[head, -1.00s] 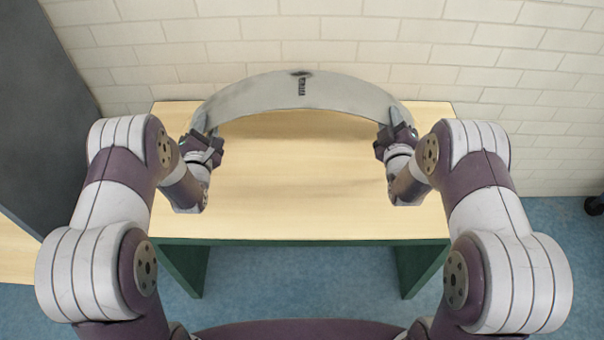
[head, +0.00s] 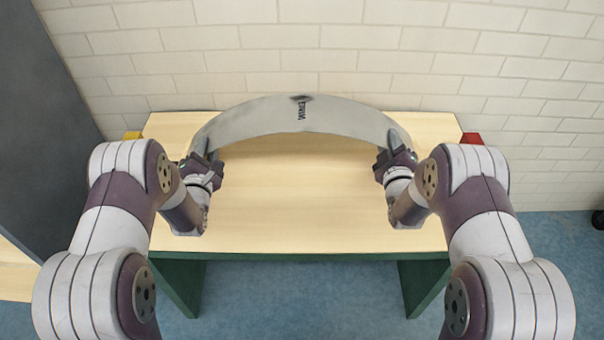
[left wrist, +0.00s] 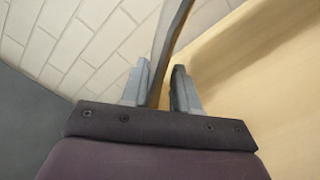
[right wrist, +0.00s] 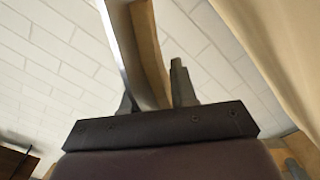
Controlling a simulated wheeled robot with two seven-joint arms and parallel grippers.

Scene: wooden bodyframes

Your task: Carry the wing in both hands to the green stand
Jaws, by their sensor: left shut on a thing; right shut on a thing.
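The wing (head: 265,116) is a grey, curved arch with a dark mark near its middle. My left gripper (head: 203,160) is shut on its left end, and my right gripper (head: 393,155) is shut on its right end. The left wrist view shows the wing's edge (left wrist: 170,45) between the left fingers. The right wrist view shows the other end (right wrist: 125,45) between the right fingers. The green stand (head: 290,200) has a pale wooden top and dark green legs. The wing is held over the back part of this top; the gap beneath is hard to judge.
A white brick wall (head: 420,60) rises behind the stand. A dark grey panel (head: 45,120) stands at the left. A yellow block (head: 132,135) and a red block (head: 472,139) show at the stand's back corners. The middle of the top is clear.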

